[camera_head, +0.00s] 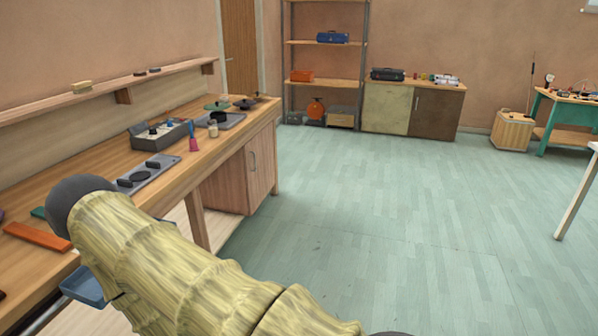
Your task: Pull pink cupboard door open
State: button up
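The cupboard under the far end of the left workbench has a pinkish-brown wooden door (262,165). A thin upright handle (252,161) sits near the door's closer edge. The door looks shut, flush with the cupboard front. The cupboard's pinkish side panel (224,187) faces me. My arm, in a yellow ribbed sleeve with a dark grey rounded end, crosses the lower left foreground, well short of the door. I cannot make out my gripper or its fingers.
The workbench (185,178) carries a grey box (161,134), a burner plate and an orange bar (38,237). A blue tray (84,287) shows beside my arm. A bench leg (197,217) stands before the cupboard. The green floor (360,210) to its right is clear.

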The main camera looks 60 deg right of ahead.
aim_at(259, 151)
jog(key=z, duration=2.15)
jog(key=i, duration=2.5)
jog(key=u, duration=0.4)
jog(key=i, duration=0.7)
jog(key=u, duration=0.35)
